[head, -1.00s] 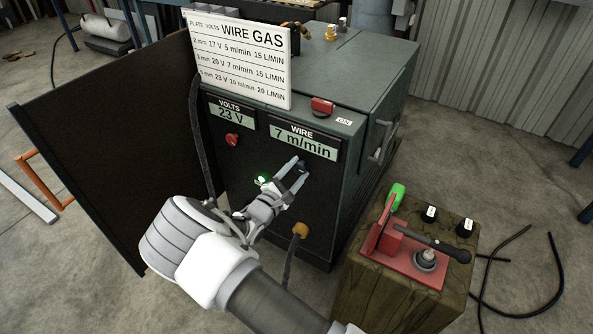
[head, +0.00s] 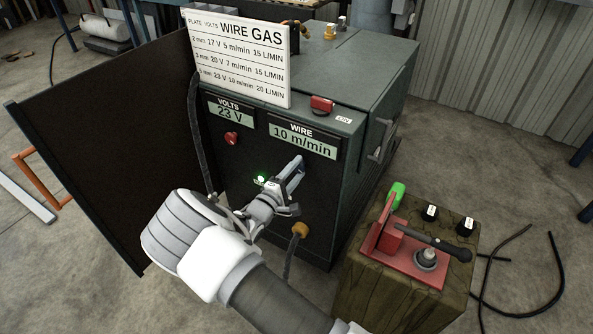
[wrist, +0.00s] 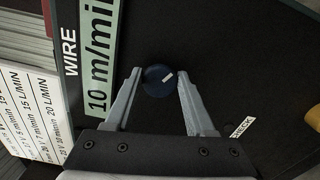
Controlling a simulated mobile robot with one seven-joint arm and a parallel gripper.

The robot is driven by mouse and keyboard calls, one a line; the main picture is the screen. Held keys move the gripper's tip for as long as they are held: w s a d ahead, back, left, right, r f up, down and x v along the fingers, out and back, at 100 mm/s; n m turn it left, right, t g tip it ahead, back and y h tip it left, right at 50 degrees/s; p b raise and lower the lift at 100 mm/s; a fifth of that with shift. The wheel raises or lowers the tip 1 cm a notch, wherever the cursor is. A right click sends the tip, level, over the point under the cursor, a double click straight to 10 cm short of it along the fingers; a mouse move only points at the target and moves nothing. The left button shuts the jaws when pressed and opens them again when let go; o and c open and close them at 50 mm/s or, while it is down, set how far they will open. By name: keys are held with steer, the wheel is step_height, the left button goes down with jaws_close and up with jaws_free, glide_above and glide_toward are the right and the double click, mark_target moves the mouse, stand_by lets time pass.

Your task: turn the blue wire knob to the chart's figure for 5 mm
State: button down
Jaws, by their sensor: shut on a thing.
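The blue wire knob (wrist: 158,81) sits on the machine's dark front panel, between my fingertips, its white mark pointing up and to the right in the wrist view. My gripper (head: 296,164) is shut on it; its fingers hide most of the knob in the head view. The wire display (head: 303,141) reads 10 m/min. The chart (head: 240,59) stands on the machine's top; its bottom row reads 23 V, 10 m/min, 20 L/MIN, with its plate digit hard to read. The volts display (head: 230,112) reads 23 V.
A red knob (head: 231,138) and a green light (head: 261,178) are on the panel left of my gripper. A yellow fitting (head: 300,229) with a cable is below. A dark screen (head: 105,150) stands left, and a wooden block (head: 390,290) with a red fixture stands right.

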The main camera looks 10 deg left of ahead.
steer(key=shift+c, duration=1.4)
jaws_free()
steer(key=p+v, duration=0.3)
steer(key=v, duration=1.4)
steer(key=shift+s, duration=0.2)
steer(key=shift+a+f, duration=0.1)
